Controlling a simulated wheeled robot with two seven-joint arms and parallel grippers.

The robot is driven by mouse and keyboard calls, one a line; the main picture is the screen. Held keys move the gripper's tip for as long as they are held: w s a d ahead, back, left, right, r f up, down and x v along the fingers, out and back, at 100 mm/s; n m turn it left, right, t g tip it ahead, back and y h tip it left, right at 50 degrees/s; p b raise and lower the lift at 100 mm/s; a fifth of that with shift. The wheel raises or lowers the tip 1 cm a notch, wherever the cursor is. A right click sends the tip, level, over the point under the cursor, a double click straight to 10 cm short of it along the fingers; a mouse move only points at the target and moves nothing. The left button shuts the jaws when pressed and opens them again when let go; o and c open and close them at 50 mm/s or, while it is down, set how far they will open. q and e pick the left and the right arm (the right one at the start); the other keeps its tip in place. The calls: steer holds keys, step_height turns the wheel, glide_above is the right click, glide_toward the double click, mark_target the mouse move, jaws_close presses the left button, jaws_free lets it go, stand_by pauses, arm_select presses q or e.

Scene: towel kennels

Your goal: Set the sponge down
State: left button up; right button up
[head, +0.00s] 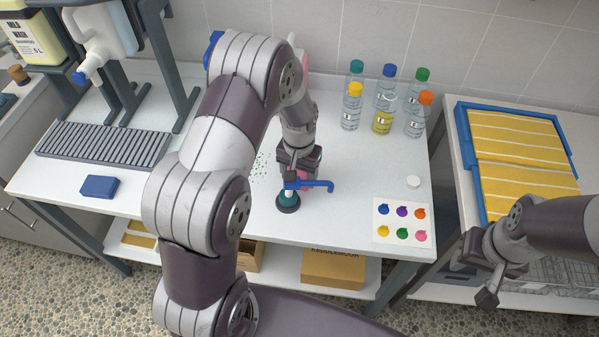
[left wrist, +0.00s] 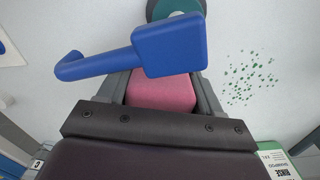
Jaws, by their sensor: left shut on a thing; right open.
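My left gripper (head: 300,180) points down over the middle of the white table. In the left wrist view its fingers (left wrist: 163,92) are shut on a pink block (left wrist: 163,93), which looks like the sponge. A blue hooked piece (left wrist: 140,52) lies across just beyond the block and partly hides it; whether they are joined I cannot tell. The blue piece shows in the head view too (head: 318,186). Whether the pink block touches the table is hidden. A teal, dark-rimmed round thing (head: 288,202) stands just in front. My right gripper (head: 484,272) is open and empty near the right table.
Several capped bottles (head: 384,107) stand at the back right. A colour-spot card (head: 402,231) and a white disc (head: 413,182) lie right. Green specks (left wrist: 250,78) dot the table. A blue block (head: 99,187) and grey rack (head: 100,145) are left. A blue tray (head: 465,150) holds yellow towels.

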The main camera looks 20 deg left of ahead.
arm_select(q)
steer(key=shift+f, duration=0.2)
steer(key=o, duration=0.8)
steer(key=shift+r, duration=0.1)
